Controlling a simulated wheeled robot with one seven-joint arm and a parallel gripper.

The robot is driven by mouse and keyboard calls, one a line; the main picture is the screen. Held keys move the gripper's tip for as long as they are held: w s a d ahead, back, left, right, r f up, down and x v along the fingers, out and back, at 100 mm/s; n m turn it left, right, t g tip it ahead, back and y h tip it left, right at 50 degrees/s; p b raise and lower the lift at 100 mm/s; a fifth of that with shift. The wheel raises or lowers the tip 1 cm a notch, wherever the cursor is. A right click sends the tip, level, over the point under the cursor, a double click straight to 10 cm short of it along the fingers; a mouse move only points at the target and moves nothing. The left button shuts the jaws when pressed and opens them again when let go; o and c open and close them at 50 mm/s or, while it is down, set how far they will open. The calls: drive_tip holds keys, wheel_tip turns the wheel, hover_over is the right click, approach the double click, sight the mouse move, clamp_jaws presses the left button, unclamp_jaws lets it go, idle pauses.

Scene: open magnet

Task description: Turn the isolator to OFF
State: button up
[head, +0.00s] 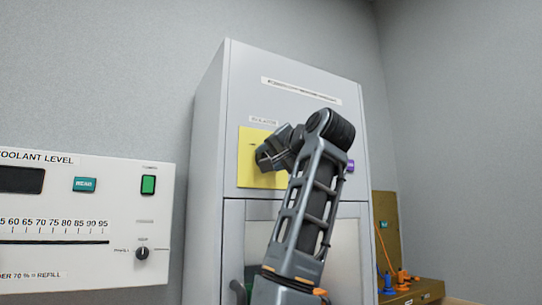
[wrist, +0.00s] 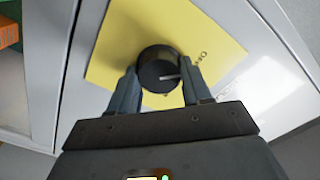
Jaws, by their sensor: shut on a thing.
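The isolator is a round black knob (wrist: 160,68) with a pale pointer line on its face, set on a yellow plate (wrist: 120,40). In the wrist view my gripper (wrist: 161,82) has one finger on each side of the knob and is shut on it. The pointer line runs towards the right finger. Some lettering on the plate shows beside the right finger, too partly hidden to read fully. In the head view the yellow plate (head: 247,172) is on the upper front of a grey cabinet (head: 210,150), and my gripper (head: 266,160) covers the knob.
A coolant level panel (head: 70,262) with a green button (head: 148,185) and a small black knob (head: 142,253) stands left of the cabinet. A purple item (head: 351,166) shows just right of my arm. A brown board with orange and blue items (head: 403,278) is at the right.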

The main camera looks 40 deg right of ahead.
drive_tip(key=shift+f+n, duration=0.15)
drive_tip(key=shift+n, duration=0.15)
drive_tip(key=o, duration=1.1)
drive_tip(key=shift+c, duration=0.2)
drive_tip(key=b+v, duration=0.1)
drive_tip(key=v, duration=0.6)
drive_tip(key=shift+s, duration=0.4)
drive_tip(key=shift+a, duration=0.15)
